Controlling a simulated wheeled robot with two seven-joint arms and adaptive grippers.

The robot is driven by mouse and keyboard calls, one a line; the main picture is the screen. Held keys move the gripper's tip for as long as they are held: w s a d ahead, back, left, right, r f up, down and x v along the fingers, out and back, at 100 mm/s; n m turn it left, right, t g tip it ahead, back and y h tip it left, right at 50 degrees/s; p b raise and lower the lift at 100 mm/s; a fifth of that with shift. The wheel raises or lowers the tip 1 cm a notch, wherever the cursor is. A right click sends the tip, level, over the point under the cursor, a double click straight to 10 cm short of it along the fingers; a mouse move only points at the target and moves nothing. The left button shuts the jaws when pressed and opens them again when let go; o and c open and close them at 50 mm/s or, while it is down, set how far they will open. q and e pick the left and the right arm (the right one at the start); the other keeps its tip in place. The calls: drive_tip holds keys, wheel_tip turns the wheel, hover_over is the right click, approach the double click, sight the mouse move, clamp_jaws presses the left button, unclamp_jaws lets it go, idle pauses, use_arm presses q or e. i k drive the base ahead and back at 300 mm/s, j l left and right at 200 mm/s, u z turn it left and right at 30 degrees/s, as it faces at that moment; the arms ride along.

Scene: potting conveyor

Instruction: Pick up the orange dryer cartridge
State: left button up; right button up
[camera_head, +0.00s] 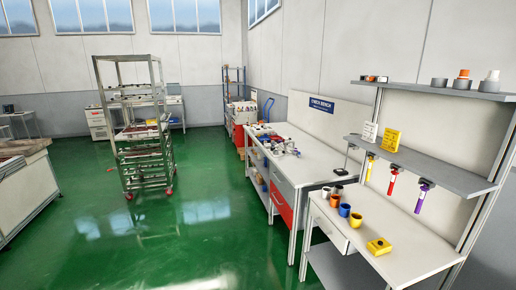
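Several small cups and cylinders stand at the back left of the near white bench (415,258). Among them are an orange one (336,198), a blue one (344,210) and a yellow-orange one (355,220). Three slim tubes hang under the lower grey shelf (450,174): a yellow one (369,169), a red-orange one (392,183) and a purple one (422,200). On the upper shelf (420,89) is a grey cylinder with an orange top (463,75). I cannot tell which orange item is the dryer cartridge. Neither gripper is in view.
A yellow box with a dark knob (379,246) lies on the near bench. A yellow block (391,139) and a white card (369,132) stand on the lower shelf. A wheeled metal rack (140,150) stands left. Green floor (200,225) between is clear.

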sight(463, 74)
drive_tip(key=i+j+z, duration=0.25)
drive_tip(key=i+z, duration=0.15)
drive_tip(key=i+j+z, duration=0.4)
drive_tip(key=i, duration=0.15)
drive_tip(key=i+j+z, duration=0.35)
drive_tip(key=i+j, duration=0.05)
drive_tip(key=j, duration=0.1)
